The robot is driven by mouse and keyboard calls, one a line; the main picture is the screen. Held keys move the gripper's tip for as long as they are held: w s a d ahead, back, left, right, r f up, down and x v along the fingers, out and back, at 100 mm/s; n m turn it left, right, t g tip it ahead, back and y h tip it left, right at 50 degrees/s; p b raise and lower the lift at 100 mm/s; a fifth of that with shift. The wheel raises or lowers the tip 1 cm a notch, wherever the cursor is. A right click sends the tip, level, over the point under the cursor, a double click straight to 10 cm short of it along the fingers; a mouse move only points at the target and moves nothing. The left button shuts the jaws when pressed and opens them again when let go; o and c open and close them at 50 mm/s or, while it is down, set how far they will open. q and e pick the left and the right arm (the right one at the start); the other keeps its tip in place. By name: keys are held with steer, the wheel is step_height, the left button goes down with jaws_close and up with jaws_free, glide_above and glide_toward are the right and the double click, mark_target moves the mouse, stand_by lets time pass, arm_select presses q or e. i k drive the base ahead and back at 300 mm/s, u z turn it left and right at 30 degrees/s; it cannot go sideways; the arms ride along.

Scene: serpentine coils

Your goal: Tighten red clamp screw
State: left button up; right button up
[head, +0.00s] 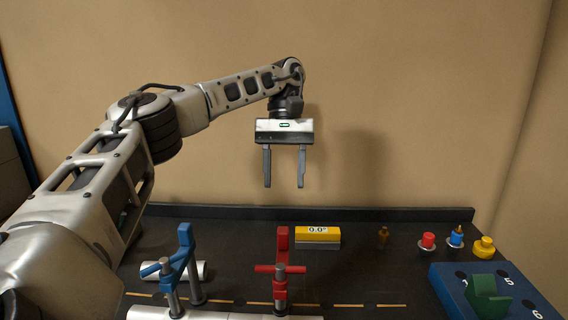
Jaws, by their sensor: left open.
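The red clamp (282,240) stands upright on the dark bench, over a white pipe (232,316) at the bottom of the head view. Its screw, with a red cross handle (280,269), shows at its front. My left gripper (284,184) is open and empty, pointing down. It hangs in the air above and behind the red clamp, well apart from it. My right gripper is not in view.
A blue clamp (185,238) stands left of the red one, near another white pipe piece. A yellow level (318,234) reading 0.0° lies behind right. Small bottles and red, blue and yellow containers (484,247) stand at right, behind a blue numbered block (450,290).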

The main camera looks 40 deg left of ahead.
mark_target(279, 269)
steer(key=k, duration=1)
